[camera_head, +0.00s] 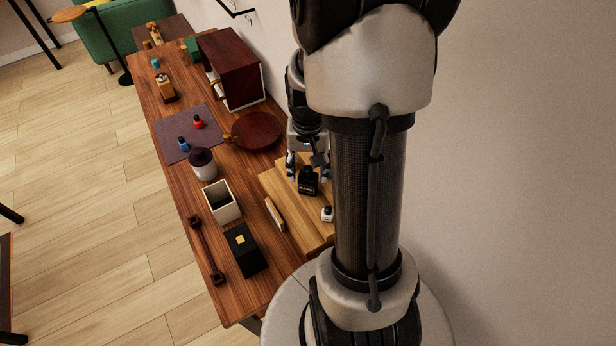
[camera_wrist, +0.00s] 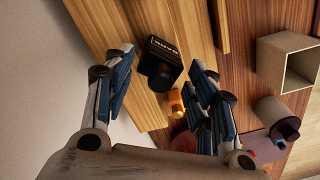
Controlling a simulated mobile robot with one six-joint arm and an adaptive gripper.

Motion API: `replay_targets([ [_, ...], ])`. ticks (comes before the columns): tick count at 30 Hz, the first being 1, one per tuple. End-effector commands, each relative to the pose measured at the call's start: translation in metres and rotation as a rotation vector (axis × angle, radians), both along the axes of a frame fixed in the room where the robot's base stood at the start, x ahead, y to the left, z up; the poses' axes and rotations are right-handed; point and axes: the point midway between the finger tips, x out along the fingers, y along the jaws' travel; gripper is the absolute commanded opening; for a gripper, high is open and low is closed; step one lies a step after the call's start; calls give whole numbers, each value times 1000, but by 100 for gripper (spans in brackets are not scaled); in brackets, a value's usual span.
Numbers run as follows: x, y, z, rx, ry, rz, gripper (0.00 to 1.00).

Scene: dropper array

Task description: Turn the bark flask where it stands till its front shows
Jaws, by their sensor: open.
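A black flask with a dark cap, which I take to be the bark flask (camera_head: 308,187), stands on the light wooden board. I see no clear contact with the flask.
The board (camera_head: 305,234) also carries a small white bottle (camera_head: 327,215). A pale wooden piece (camera_head: 275,213) lies at the board's left edge. A white open box (camera_head: 234,211), a black box (camera_head: 247,262) and a lidded jar (camera_head: 204,172) stand to the left. The wall is close on the right.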

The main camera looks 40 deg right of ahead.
Motion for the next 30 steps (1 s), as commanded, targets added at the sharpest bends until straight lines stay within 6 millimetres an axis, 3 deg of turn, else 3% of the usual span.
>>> replay_targets([
  [6,0,0,-24,1,1,0,51],
  [17,0,0,-28,0,0,0,51],
  [30,0,0,-28,0,0,0,23],
])
